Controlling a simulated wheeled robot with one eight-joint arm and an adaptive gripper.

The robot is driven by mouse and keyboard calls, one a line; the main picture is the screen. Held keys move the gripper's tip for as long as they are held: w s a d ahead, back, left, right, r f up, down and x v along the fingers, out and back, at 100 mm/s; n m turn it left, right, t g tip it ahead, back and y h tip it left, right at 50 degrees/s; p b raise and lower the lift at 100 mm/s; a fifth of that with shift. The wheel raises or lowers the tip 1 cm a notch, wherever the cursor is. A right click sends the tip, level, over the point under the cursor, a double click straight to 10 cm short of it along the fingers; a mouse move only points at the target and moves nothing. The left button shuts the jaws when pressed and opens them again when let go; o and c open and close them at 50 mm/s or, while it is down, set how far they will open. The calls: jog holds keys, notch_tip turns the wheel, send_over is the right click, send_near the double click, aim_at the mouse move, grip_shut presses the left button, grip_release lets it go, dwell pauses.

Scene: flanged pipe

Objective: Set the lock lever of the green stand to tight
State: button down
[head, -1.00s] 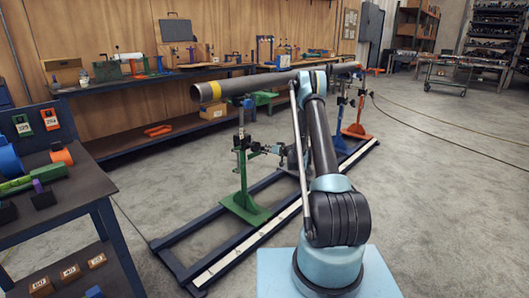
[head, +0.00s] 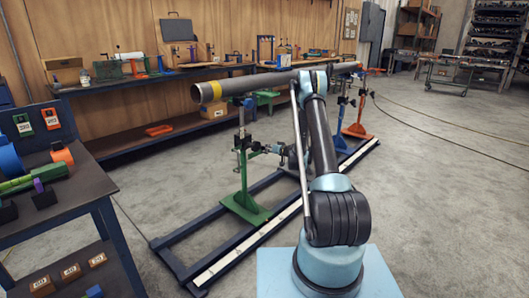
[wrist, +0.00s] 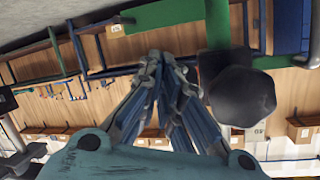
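The green stand (head: 243,178) stands upright under the near end of the grey pipe (head: 225,88), its flat base on the dark rail frame. My gripper (head: 259,150) is just right of the stand's collar at mid-height. In the wrist view my gripper's fingers (wrist: 161,58) come together at their tips, with nothing visible between them. Green stand parts (wrist: 217,24) show beyond and right of the fingertips, with a black rounded knob (wrist: 242,97) beside the right finger, apart from it. I cannot make out the lock lever or its setting.
A blue stand (head: 341,120) and an orange stand (head: 358,122) bear the pipe farther along. My arm hides part of the pipe and rails (head: 215,272). A workbench (head: 75,205) stands at left; open floor (head: 440,210) lies at right.

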jog(key=shift+s+a, duration=0.1)
jog(key=shift+a, duration=0.4)
jog(key=s+d, duration=0.6)
jog(key=d, duration=0.2)
jog(key=shift+r, duration=0.3)
